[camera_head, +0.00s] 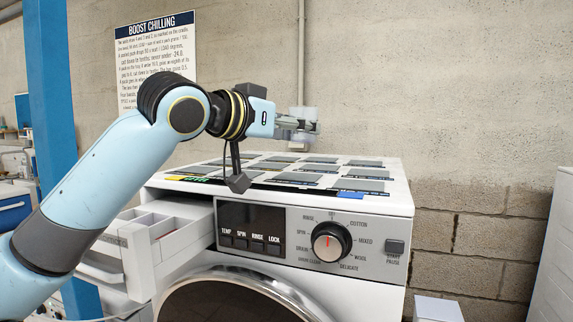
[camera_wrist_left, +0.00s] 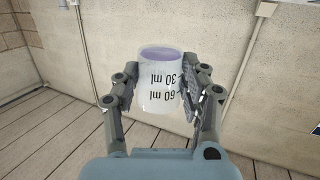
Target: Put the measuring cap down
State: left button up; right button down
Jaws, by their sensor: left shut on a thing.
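The measuring cap (camera_wrist_left: 160,82) is a translucent whitish cup with 30 ml and 60 ml marks and a purple tint inside its top in the left wrist view. My left gripper (camera_wrist_left: 158,92) is shut on it, one finger on each side. In the head view the left gripper (camera_head: 300,126) holds the cap (camera_head: 304,112) above the back of the washing machine's top (camera_head: 392,172), seemingly clear of it. The fingers partly cover the cap there. My right gripper is not in view.
Several grey pads and labelled cards lie over the machine top. The detergent drawer (camera_head: 160,232) is pulled out at the left, below my arm. A control dial (camera_head: 331,242) is on the front. A brick wall stands behind, and a blue post (camera_head: 52,90) is at the left.

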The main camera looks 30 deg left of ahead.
pick_arm(q)
jog(key=p, duration=0.1)
send_over(277, 185)
jog(key=f, duration=0.4)
jog(key=shift+s+d+f, duration=0.2)
jog(key=shift+d+f, duration=0.05)
jog(key=shift+d, duration=0.1)
jog(key=shift+w+a+f, duration=0.1)
jog(key=shift+a+f, duration=0.05)
jog(key=shift+a, duration=0.05)
jog(key=shift+a+f, duration=0.1)
jog(key=shift+f, duration=0.25)
notch_tip(277, 185, down, 3)
jog(key=shift+f+p, duration=0.15)
jog(key=shift+p, duration=0.3)
jog(key=shift+f, duration=0.15)
jog(key=o, duration=1.1)
jog(key=shift+o, duration=0.2)
